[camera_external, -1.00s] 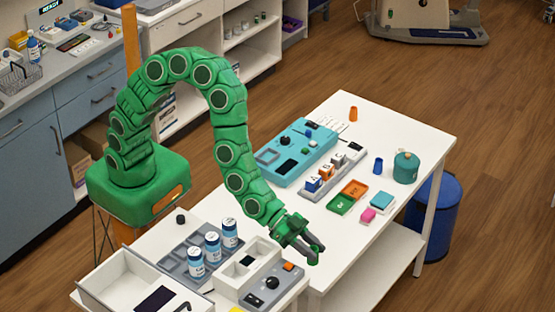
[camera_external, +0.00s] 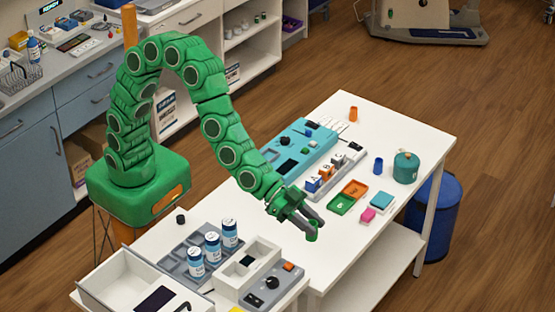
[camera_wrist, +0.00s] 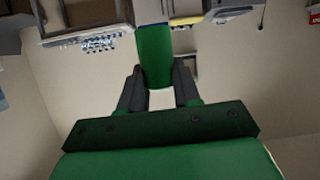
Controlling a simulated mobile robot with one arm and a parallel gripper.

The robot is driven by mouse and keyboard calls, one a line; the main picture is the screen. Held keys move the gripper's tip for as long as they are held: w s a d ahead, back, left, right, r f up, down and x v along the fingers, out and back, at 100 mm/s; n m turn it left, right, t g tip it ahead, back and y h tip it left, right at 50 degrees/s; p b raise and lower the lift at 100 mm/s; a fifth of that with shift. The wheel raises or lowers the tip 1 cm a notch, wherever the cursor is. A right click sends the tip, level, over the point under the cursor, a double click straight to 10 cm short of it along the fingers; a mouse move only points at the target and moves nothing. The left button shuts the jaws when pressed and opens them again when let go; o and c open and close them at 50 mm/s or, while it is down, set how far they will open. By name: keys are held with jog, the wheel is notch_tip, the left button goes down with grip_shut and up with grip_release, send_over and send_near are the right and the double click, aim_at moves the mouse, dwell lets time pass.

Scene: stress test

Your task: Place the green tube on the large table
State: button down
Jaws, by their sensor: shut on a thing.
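My gripper (camera_external: 304,222) is shut on the green tube (camera_wrist: 155,55). In the wrist view the tube stands out between the two dark fingers (camera_wrist: 160,88). In the external view a small green end (camera_external: 312,235) shows at the fingertips; most of the tube is hidden there. The large table (camera_external: 395,125) is the long white one on the right. The gripper appears in front of its near left part, and I cannot tell its exact height above the top.
The large table holds a teal device (camera_external: 300,146), lettered blocks (camera_external: 326,172), green and orange trays (camera_external: 341,204), a blue tube (camera_external: 378,166), an orange tube (camera_external: 353,113) and a green canister (camera_external: 406,167). White bottles (camera_external: 213,246) stand front left.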

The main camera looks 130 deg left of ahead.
jog(key=s+d+r+n+y, duration=0.2)
jog(key=s+d, duration=0.3)
jog(key=d, duration=0.5)
jog(key=s+d+r+n+y, duration=0.2)
jog(key=s+d, duration=0.3)
jog(key=d, duration=0.5)
jog(key=s+d+f+n+g+y, duration=0.1)
jog(key=s+d+f+n+y, duration=0.15)
jog(key=s, duration=1.35)
jog(key=s+d+f+n+g+y, duration=0.1)
jog(key=s+f+g+y, duration=0.15)
jog(key=s, duration=1.35)
jog(key=shift+t+h, duration=0.45)
jog(key=shift+h, duration=0.15)
jog(key=shift+w+d+f, duration=0.1)
jog(key=shift+w+f, duration=0.05)
jog(key=shift+f, duration=3.05)
jog(key=shift+w+d+f, duration=0.1)
jog(key=shift+f, duration=3.05)
jog(key=shift+f, duration=0.1)
jog(key=c, duration=0.8)
grip_release()
